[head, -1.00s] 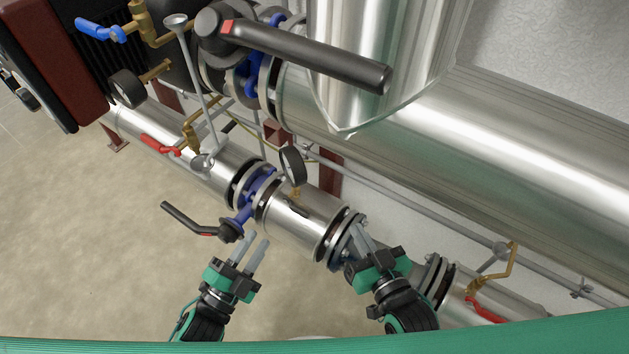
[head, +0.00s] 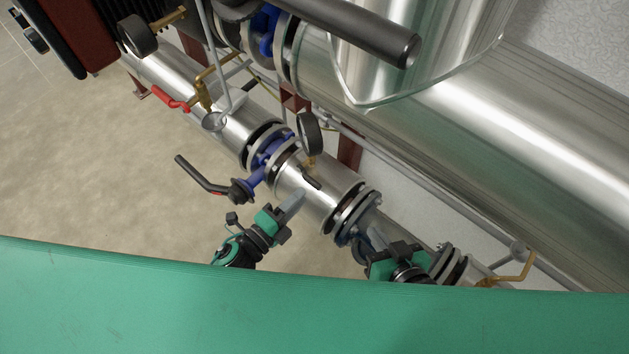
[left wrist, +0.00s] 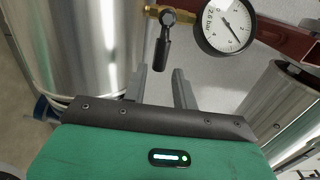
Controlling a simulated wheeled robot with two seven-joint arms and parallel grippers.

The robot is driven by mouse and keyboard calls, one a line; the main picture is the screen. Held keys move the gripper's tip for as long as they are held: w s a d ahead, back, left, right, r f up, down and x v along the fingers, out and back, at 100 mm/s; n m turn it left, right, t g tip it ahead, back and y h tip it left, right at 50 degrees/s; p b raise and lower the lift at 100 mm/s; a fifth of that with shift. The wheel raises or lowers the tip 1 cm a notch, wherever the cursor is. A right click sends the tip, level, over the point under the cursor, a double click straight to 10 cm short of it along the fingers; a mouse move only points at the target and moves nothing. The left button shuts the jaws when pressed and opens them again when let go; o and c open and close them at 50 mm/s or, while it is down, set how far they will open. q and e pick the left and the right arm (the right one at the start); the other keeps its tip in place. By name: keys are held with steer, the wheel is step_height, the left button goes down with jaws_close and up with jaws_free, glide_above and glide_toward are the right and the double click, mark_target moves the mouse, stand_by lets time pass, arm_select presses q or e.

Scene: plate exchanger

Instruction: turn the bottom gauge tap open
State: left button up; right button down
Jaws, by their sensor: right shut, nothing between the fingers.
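The bottom gauge (head: 310,134) stands on the lower steel pipe, and its dial shows in the left wrist view (left wrist: 226,24). Its tap has a brass body (left wrist: 172,15) and a small black lever (left wrist: 162,49); the lever also shows in the head view (head: 312,182). The lever lies crosswise to the brass stem. My left gripper (head: 297,197) is beside the pipe near the lever. In the left wrist view its fingers (left wrist: 160,78) are apart and empty, with the lever just beyond the gap. My right gripper (head: 376,236) is shut and empty by the pipe flange.
A blue valve with a long black handle (head: 202,177) sits left of the gauge. A red-handled tap (head: 172,98) and another gauge (head: 137,38) are further up left. A large steel pipe (head: 450,130) runs behind. Open floor (head: 90,160) lies at left.

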mark_target(312, 186)
arm_select(q)
steer(key=x, duration=0.6)
steer(key=shift+w+d, duration=0.15)
steer(key=shift+w, duration=0.05)
jaws_close()
